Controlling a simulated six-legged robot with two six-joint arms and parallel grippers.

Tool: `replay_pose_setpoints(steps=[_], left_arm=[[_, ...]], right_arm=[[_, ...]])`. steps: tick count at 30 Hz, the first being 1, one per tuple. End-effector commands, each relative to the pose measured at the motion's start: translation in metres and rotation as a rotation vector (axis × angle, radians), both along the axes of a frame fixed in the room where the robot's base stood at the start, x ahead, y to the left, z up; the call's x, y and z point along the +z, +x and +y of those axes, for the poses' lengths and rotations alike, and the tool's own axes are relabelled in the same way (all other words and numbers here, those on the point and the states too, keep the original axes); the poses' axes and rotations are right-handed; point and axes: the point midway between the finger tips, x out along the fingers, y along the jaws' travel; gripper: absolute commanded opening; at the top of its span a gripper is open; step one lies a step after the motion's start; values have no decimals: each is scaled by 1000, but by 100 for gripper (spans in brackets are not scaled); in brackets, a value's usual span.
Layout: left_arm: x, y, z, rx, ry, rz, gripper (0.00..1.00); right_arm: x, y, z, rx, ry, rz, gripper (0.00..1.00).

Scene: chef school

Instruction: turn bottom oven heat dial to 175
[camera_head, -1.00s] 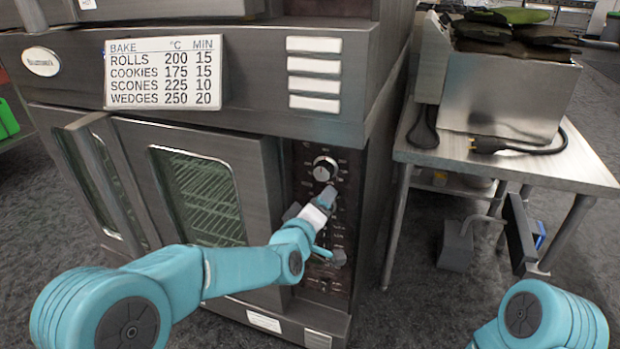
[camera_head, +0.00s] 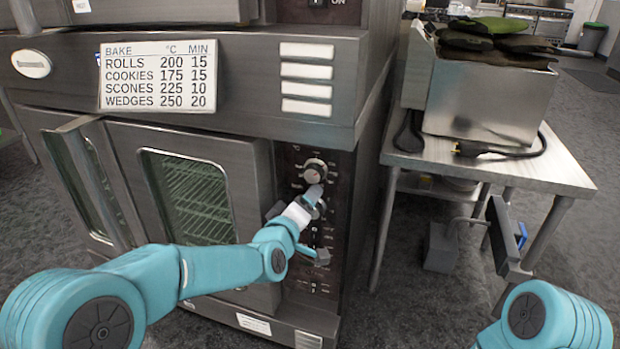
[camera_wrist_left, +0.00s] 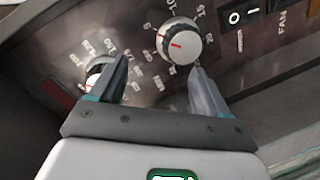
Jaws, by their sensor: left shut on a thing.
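The lower oven's dark control panel has a round heat dial (camera_head: 314,170) at its top, ringed by numbers. In the left wrist view the heat dial (camera_wrist_left: 97,72) is partly hidden behind my left finger. A silver dial (camera_wrist_left: 178,40) with a red mark lies beside it and shows more fully. In the head view my left gripper (camera_head: 313,198) covers the panel just below the heat dial. My right gripper is out of view.
A bake chart (camera_head: 158,75) on the oven lists cookies at 175. The oven door (camera_head: 195,200) is left of the panel. A fan switch (camera_wrist_left: 240,14) is near the silver dial. A steel table (camera_head: 490,165) with a metal bin (camera_head: 480,100) stands at right.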

Motion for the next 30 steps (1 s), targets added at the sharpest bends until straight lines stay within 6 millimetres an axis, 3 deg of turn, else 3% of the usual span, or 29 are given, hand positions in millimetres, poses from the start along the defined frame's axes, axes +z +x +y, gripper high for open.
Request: replay_pose_setpoints(steps=[1, 30], left_arm=[[11, -5, -3, -5, -7, -28, 70], [5, -80, 21, -5, 2, -17, 70]], right_arm=[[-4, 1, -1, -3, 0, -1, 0], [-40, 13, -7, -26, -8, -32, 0]])
